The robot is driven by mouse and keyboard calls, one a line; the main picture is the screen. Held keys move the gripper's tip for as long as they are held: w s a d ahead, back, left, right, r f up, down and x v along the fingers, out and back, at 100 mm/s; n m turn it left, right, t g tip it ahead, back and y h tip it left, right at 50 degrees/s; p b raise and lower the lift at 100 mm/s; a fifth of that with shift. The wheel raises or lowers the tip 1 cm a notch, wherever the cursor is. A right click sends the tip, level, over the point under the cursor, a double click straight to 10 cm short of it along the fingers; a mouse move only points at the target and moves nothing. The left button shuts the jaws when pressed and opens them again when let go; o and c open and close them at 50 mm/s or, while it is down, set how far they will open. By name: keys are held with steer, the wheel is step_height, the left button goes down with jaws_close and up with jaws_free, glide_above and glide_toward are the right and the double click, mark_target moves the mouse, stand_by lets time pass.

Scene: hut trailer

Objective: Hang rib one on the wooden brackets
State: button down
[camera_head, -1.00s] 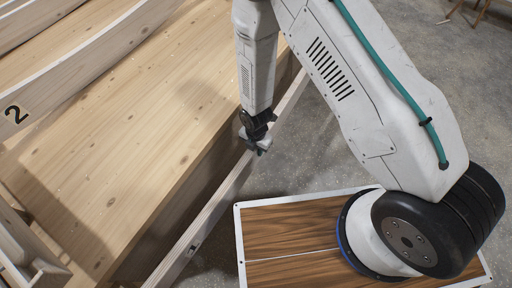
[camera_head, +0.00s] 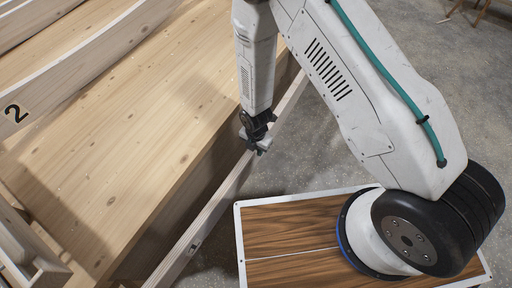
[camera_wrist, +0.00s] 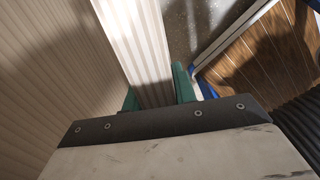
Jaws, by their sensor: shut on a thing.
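A long pale wooden rib (camera_head: 215,212) runs diagonally along the open side of the wooden floor. No number one can be read on it; a small dark mark shows near its lower end. My gripper (camera_head: 259,146) is shut on this rib near its upper part. In the wrist view, the rib (camera_wrist: 137,45) passes between the green fingers of my gripper (camera_wrist: 160,96). Another rib marked 2 (camera_head: 60,75) lies across the floor at upper left. I cannot clearly make out the wooden brackets; the held rib's near end runs out of the frame.
The wooden floor platform (camera_head: 150,130) fills the left, with a drop at its edge beside the held rib. Pale wooden framing (camera_head: 28,250) stands at lower left. Bare concrete (camera_head: 310,150) lies to the right, around my base.

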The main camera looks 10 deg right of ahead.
steer(key=shift+f, duration=0.1)
steer(key=c, duration=1)
jaws_free()
steer(key=shift+c, duration=0.2)
step_height(320, 180, up, 8)
steer(key=shift+f, duration=0.1)
